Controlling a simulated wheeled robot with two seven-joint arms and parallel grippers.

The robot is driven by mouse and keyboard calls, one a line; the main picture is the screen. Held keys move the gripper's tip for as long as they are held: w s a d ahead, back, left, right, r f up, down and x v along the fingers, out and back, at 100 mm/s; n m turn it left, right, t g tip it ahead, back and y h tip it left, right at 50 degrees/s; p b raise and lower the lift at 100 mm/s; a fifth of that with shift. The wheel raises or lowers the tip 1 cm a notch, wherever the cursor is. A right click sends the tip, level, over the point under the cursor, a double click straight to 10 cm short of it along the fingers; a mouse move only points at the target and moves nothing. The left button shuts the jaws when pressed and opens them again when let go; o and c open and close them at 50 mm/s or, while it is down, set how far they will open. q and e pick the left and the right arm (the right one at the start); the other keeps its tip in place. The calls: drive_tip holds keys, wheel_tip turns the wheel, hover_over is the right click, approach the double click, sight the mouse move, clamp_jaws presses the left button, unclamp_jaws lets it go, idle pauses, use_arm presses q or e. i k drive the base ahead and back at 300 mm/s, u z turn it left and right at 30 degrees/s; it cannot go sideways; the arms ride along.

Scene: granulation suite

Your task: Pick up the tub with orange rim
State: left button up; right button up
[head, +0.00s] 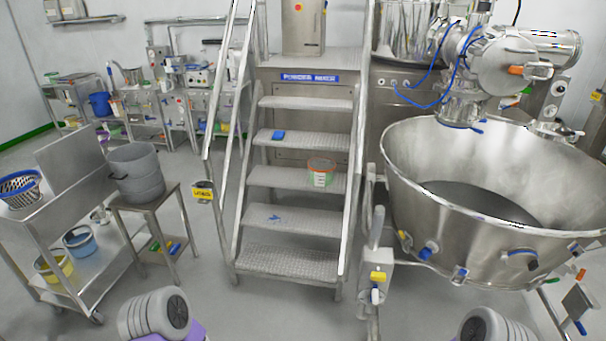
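The tub with the orange rim (321,178) stands upright on a middle tread of the metal stairs, toward the right side of that step. It is small and clear or whitish, with an orange rim, a green tint at its sides and a pale label. Nothing covers it from this view. Only rounded grey links of my two arms show at the bottom edge, well in front of and apart from the stairs. Neither gripper shows.
Metal stairs (292,260) with handrails stand ahead. A blue item (278,135) and a small blue piece (274,218) lie on other treads. A large steel bowl (490,246) is at right. A steel cart (120,262) and a grey bucket (136,175) are at left. Floor before the stairs is clear.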

sight(321, 172)
drive_tip(key=u, duration=0.9)
drive_tip(key=i, duration=1.2)
drive_tip(key=u, duration=0.3)
drive_tip(key=i, duration=1.2)
drive_tip(key=z, duration=0.75)
